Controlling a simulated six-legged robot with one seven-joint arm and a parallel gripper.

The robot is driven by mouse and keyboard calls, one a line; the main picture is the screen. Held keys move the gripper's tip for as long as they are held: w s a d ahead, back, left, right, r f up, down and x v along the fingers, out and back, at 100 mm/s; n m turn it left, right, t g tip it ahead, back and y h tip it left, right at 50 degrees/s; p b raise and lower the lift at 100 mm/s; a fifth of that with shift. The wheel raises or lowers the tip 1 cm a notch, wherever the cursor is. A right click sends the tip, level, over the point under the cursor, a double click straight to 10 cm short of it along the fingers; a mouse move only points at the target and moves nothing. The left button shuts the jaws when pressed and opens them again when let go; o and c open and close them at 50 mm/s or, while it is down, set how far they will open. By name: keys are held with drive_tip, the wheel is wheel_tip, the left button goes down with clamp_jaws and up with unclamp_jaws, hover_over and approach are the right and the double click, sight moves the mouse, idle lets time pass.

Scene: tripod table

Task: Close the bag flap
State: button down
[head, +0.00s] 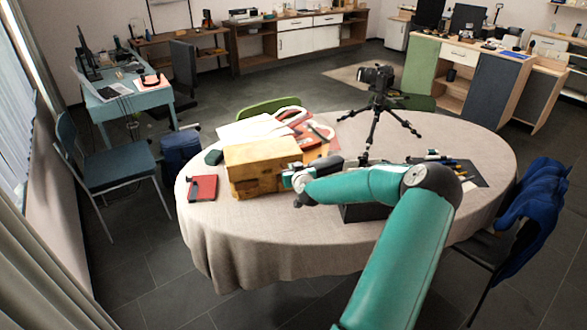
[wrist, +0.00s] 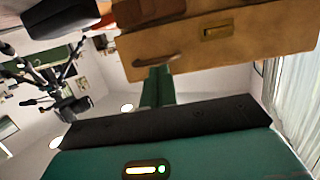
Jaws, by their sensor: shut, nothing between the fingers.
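The round table (head: 240,222) has a pale cloth. A red-covered item (head: 203,188) lies left of the box. A tripod with a camera (head: 375,100) stands at the back. The front cloth is clear.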

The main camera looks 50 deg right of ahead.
drive_tip(key=v, duration=1.4)
drive_tip(key=w+a+r+n+g+y, duration=0.2)
drive_tip(key=w+a+n+g, duration=0.1)
drive_tip(key=a, duration=0.8)
drive_tip(key=w+a+r+n+g+y, duration=0.2)
drive_tip(key=a+n, duration=0.1)
drive_tip(key=a, duration=0.8)
drive_tip(key=s+a+r+y, duration=0.1)
drive_tip(key=s+a+r, duration=0.3)
drive_tip(key=a, duration=0.3)
drive_tip(key=s+a+r+g+y, duration=0.1)
drive_tip(key=s+a+r, duration=0.4)
drive_tip(key=s+a, duration=0.2)
drive_tip(key=s+a+r+g+y, duration=0.1)
drive_tip(key=s+a+r, duration=0.3)
drive_tip(key=a, duration=0.5)
drive_tip(key=shift+s+r+n+y, duration=0.3)
drive_tip(key=shift+s+y, duration=0.3)
drive_tip(key=shift+s, duration=0.45)
